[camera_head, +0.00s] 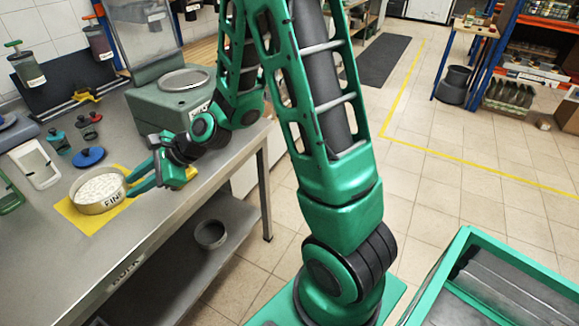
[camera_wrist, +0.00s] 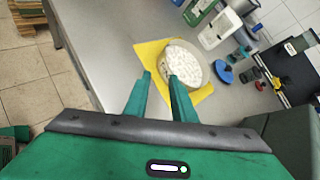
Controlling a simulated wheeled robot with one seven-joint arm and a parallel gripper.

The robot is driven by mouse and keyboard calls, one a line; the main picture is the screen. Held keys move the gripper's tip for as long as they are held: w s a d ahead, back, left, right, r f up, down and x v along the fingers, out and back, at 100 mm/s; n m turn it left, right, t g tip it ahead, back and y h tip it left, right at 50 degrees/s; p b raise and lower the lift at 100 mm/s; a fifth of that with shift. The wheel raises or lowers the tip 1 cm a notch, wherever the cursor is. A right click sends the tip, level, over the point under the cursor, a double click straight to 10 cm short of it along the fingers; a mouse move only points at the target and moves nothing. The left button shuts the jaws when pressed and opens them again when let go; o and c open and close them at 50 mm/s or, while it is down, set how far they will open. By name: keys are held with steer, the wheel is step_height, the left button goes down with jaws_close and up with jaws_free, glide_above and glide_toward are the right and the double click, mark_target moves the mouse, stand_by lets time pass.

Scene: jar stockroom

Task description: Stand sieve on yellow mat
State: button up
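The sieve (camera_head: 100,193) is a round, pale-rimmed pan labelled FINE with white contents. It sits upright and level on the yellow mat (camera_head: 76,219), toward its far side; the wrist view also shows the sieve (camera_wrist: 186,62) over the mat (camera_wrist: 150,52). Whether its far edge overhangs the mat is hard to tell. My gripper (camera_head: 133,180) is low at the sieve's right side. In the wrist view its two fingers (camera_wrist: 160,78) are apart, with tips close to the near rim. Whether a fingertip touches the rim is unclear.
A blue lid-like disc (camera_head: 89,157), a white frame-like item (camera_head: 36,165) and small bottles stand behind the sieve. A green-grey scale (camera_head: 172,106) stands beyond my gripper. A dark ring-shaped pan (camera_head: 210,234) lies on the lower shelf. The bench front is clear.

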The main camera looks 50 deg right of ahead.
steer(key=s+d+r+n+g+h, duration=0.1)
steer(key=s+d+n+g+h, duration=0.15)
steer(key=s+d+n, duration=0.5)
steer(key=s+d+r+n+g+h, duration=0.15)
steer(key=s+d+h, duration=0.25)
steer(key=d, duration=0.7)
steer(key=s+d+r+n+g+h, duration=0.1)
steer(key=s+d, duration=0.4)
steer(key=s, duration=0.5)
steer(key=s+d+r+n+g+h, duration=0.1)
steer(key=s+d+r+n+g, duration=0.1)
steer(key=s, duration=0.9)
steer(key=d+r+n, duration=0.1)
steer(key=d+n, duration=0.1)
steer(key=d, duration=0.1)
steer(key=shift+s+d+r, duration=0.15)
steer(key=shift+s+d, duration=0.05)
steer(key=shift+d, duration=0.2)
